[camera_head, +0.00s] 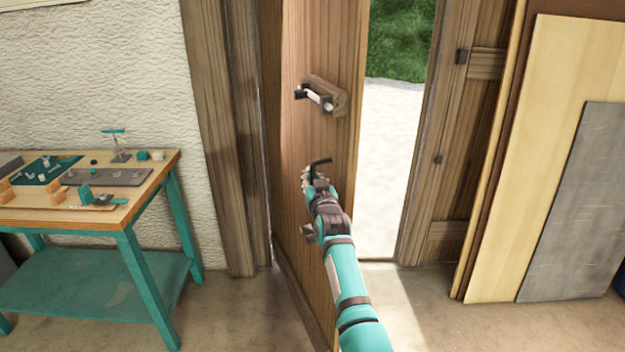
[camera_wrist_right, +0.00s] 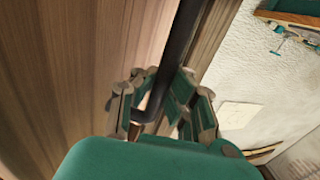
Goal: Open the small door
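The small door (camera_head: 300,200) is a brown wooden door standing ajar, with daylight through the gap on its right. A black bent lever handle (camera_head: 321,161) projects from it. My right gripper (camera_head: 313,178) is at this handle, low on the door face. In the right wrist view, the dark bar (camera_wrist_right: 178,45) runs between the spread fingers of the right gripper (camera_wrist_right: 160,98), with space beside it; firm contact cannot be told. Higher on the door is a bolt-like fitting (camera_head: 320,98) with a pale bar and dark ends. My left gripper is not in view.
A workbench (camera_head: 75,222) with teal legs and small parts stands left. Boards (camera_head: 525,150) and a grey panel (camera_head: 575,200) lean at the right. The door frame (camera_head: 432,150) borders the opening. Pale ground and greenery (camera_head: 400,40) show outside.

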